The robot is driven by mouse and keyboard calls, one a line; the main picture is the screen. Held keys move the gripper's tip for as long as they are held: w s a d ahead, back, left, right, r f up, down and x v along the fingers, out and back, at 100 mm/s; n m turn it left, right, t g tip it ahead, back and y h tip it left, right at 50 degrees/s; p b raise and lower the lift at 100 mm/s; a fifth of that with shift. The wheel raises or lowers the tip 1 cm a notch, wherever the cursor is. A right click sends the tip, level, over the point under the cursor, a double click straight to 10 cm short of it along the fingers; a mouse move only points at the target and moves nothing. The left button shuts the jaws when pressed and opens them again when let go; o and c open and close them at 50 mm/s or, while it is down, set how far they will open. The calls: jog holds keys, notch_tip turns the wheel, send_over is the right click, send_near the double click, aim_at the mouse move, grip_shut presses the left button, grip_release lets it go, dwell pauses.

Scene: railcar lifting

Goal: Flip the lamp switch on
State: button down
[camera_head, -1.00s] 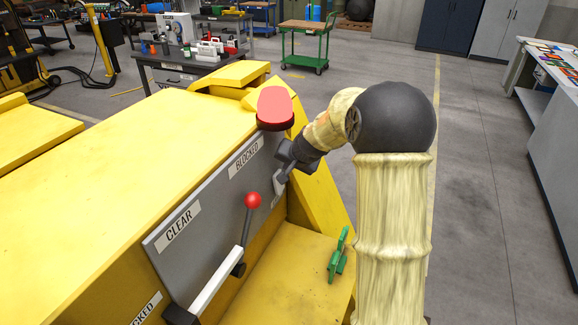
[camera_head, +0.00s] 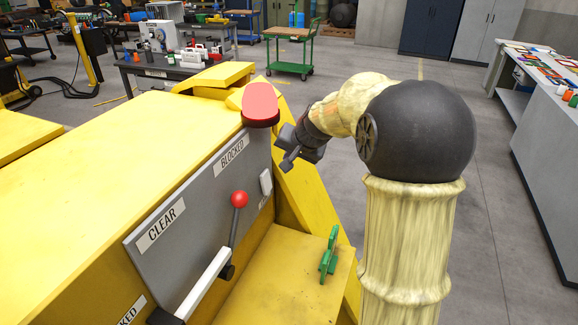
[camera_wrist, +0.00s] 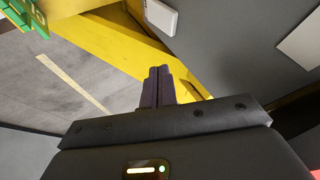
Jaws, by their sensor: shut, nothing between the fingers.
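The lamp switch (camera_head: 266,182) is a small white rocker on the grey panel (camera_head: 185,222), below the BLOCKED label. It also shows at the top of the wrist view (camera_wrist: 161,17). The lamp (camera_head: 260,102) on the panel's top edge has a bright pinkish-red top and a darker red rim; I cannot tell if it is lit. My gripper (camera_head: 287,163) is shut and empty, apart from the switch, to its upper right in the head view. In the wrist view its closed fingertips (camera_wrist: 158,72) point toward the panel side, below the switch.
A red-knobbed lever (camera_head: 238,200) and a white-handled lever (camera_head: 208,280) stand out from the panel. A green part (camera_head: 329,258) sits on the yellow ledge (camera_head: 285,280). The yellow body's slanted side (camera_head: 305,190) lies close to my gripper. Floor to the right is open.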

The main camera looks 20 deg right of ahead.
jog(key=r, duration=0.1)
jog(key=s+r, duration=0.1)
jog(key=r, duration=0.1)
jog(key=shift+s+r, duration=0.25)
jog(key=shift+s, duration=0.05)
